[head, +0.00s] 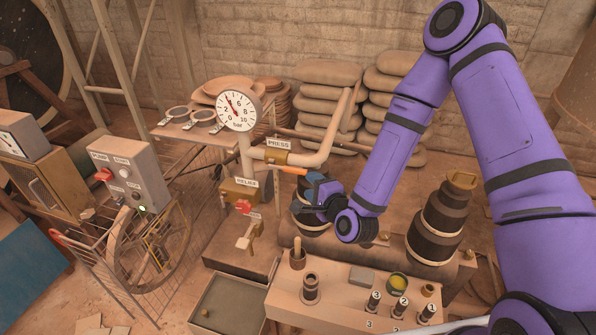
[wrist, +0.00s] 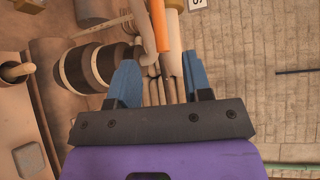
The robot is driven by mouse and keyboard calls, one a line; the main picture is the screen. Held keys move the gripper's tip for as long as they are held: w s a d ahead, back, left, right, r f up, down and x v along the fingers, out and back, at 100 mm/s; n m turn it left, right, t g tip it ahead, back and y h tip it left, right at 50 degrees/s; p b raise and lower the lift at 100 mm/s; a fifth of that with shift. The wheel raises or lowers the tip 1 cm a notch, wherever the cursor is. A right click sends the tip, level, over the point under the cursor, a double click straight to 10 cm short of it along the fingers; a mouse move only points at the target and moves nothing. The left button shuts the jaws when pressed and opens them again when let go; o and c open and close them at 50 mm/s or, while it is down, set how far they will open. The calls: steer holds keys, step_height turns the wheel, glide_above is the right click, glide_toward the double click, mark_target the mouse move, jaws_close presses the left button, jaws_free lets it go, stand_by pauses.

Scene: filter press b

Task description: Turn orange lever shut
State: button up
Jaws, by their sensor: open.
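The orange lever (head: 293,170) sticks out to the right from the brass valve body (head: 277,157) on the pipe under the PRESS label (head: 279,144). In the wrist view the orange lever (wrist: 158,22) shows at the top, ahead of the gap between my fingers. My gripper (head: 308,183) is close to the lever's right end in the head view. In the wrist view my gripper (wrist: 160,62) has its two blue fingers apart with nothing held. I cannot tell whether a finger touches the lever.
A pressure gauge (head: 239,109) stands on the pipe at the left. A red handle (head: 243,207) sits below the RELIEF label (head: 246,182). A dark banded cylinder (head: 440,222) stands at the right. A bench (head: 340,303) with numbered pegs is in front.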

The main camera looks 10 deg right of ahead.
mark_target(299, 173)
steer(key=x, duration=0.9)
steer(key=shift+w, duration=0.15)
jaws_close()
